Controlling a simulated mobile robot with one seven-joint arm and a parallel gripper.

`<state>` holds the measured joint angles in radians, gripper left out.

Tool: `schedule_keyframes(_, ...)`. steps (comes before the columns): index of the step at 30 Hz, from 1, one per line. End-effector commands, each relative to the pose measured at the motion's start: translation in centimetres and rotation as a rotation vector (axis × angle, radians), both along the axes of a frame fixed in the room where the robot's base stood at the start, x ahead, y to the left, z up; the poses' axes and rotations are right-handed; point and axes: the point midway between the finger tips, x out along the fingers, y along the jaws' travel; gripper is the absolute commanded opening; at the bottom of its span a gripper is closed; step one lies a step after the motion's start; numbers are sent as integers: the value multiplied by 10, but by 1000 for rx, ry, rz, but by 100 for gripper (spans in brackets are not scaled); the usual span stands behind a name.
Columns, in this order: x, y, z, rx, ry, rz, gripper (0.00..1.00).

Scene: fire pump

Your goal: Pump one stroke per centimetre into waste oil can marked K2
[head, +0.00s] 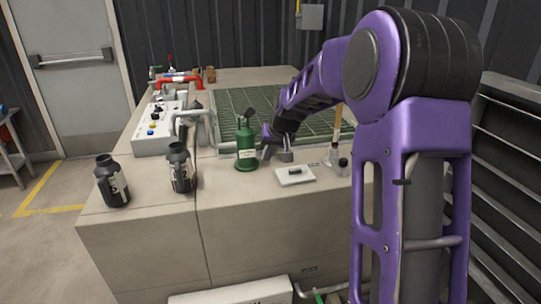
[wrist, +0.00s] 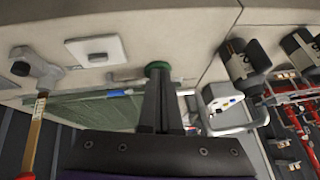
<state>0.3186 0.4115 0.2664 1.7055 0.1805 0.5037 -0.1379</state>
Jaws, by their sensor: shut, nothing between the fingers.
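A green pump can (head: 246,150) with a dark top stands upright on the bench, behind and left of a white plate. Two black cans with pale labels stand to its left, one nearer the can (head: 180,168) and one at the bench's left corner (head: 112,184). Their markings are too small to read. My gripper (head: 264,154) is shut and empty, pointing down just right of the green can. In the wrist view its fingers (wrist: 160,85) cover most of the can, whose green base (wrist: 158,68) shows beyond them. I cannot tell if they touch.
The white plate (head: 295,180) carries a small black piece. A control box with buttons (head: 158,135) and a pipe (head: 195,115) are behind the black cans. A green grating (head: 300,105) lies behind.

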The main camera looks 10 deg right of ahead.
Motion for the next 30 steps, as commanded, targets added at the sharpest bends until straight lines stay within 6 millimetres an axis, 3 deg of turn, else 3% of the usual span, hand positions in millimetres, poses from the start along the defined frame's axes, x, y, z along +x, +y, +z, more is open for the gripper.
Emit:
schedule_keyframes(8, -19, -3, 7, 0, -2, 0, 0)
schedule_keyframes(30, -19, -3, 8, -1, -4, 1, 0)
